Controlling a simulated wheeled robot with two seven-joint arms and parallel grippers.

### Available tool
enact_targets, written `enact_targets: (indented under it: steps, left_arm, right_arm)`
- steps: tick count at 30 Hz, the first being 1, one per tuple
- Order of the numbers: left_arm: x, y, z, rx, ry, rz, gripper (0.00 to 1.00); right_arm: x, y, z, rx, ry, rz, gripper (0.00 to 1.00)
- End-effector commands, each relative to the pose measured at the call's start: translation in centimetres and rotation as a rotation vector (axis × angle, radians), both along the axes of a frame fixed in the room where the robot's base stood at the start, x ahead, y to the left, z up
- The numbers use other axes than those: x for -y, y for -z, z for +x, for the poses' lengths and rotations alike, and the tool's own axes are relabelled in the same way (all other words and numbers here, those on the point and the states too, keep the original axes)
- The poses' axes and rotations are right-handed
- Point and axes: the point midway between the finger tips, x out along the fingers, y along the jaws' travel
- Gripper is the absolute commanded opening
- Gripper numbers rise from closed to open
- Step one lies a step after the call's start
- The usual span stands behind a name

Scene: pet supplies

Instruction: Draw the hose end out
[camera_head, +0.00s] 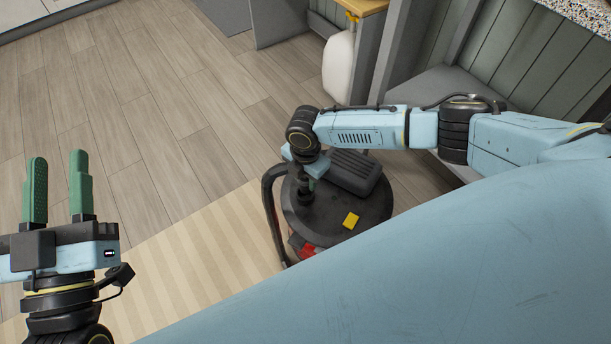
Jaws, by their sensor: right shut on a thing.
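A round dark vacuum canister (355,222) stands on the floor, with a black box-shaped housing (354,171) on its lid. A thick black hose (270,215) curves down along its left side. My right gripper (309,170) is over the left part of the lid and is shut on the dark hose end (305,194). The hose end looks upright at the lid; whether it is still seated there is hard to tell. My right wrist partly hides the grip. My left gripper (57,165) is open and empty, far to the left of the canister.
A yellow piece (350,221) is on the lid and a red part (308,251) shows low on the canister. A striped mat (190,255) lies to the left. A white jug (339,68) stands behind by the cabinets. The wooden floor (140,110) is clear at left.

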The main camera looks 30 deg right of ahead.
Motion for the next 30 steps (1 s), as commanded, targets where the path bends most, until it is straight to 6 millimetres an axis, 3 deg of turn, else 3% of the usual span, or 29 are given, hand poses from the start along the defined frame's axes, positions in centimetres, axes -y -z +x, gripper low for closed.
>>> enact_targets:
  steps: [30]
  left_arm:
    - [-0.5, 4.5, 0.7, -0.312, -0.014, 0.093, 0.36]
  right_arm:
    - [0.0, -1.6, 0.0, 0.000, 0.000, 0.000, 0.12]
